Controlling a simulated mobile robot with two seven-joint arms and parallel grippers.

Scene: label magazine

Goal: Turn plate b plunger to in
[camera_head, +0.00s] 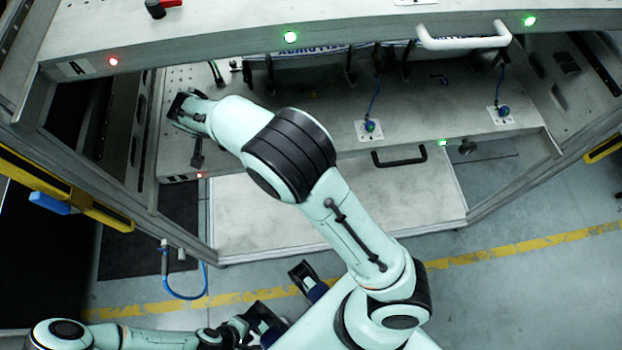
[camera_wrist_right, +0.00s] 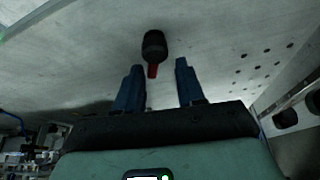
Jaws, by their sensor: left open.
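In the right wrist view a plunger (camera_wrist_right: 154,46) with a black knob and a short red part stands out against a grey plate (camera_wrist_right: 90,55). My right gripper (camera_wrist_right: 160,75) has its two blue fingers apart. The red part appears between the fingertips, with a gap on each side; whether it is level with them in depth I cannot tell. In the head view my right arm reaches to the left end of the lower shelf (camera_head: 310,115), and its wrist hides most of the gripper. My left gripper (camera_head: 291,309) is open and empty near the bottom, away from the shelves.
The upper shelf (camera_head: 230,30) carries another black-and-red plunger (camera_head: 156,9), a label A (camera_head: 73,68) and a white handle (camera_head: 465,38). A black handle (camera_head: 400,157) is on the lower shelf's front. A blue hose (camera_head: 184,296) hangs at lower left.

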